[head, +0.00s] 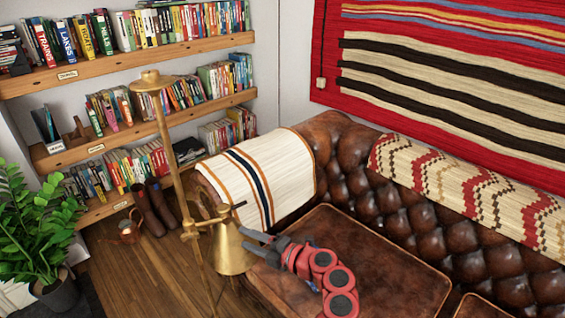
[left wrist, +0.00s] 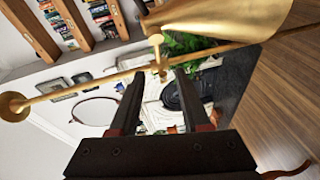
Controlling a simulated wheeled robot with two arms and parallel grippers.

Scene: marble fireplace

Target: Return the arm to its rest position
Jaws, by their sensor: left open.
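My left arm shows in the head view as red and black links low in the middle. Its gripper (head: 246,243) is open beside the brass floor lamp's shade (head: 236,262). In the left wrist view the two dark fingers (left wrist: 158,76) are spread with nothing held between them. The lamp's thin brass rod and small joint (left wrist: 157,55) lie just beyond the fingertips, and the wide shade (left wrist: 215,20) fills the top. I cannot tell whether a finger touches the lamp. My right gripper is in neither view.
A brown leather sofa (head: 400,215) with a striped throw (head: 262,180) stands behind and right of the arm. Bookshelves (head: 150,55) line the back left wall. A potted plant (head: 35,225) stands at the left. Wooden floor (head: 150,270) is open between plant and lamp.

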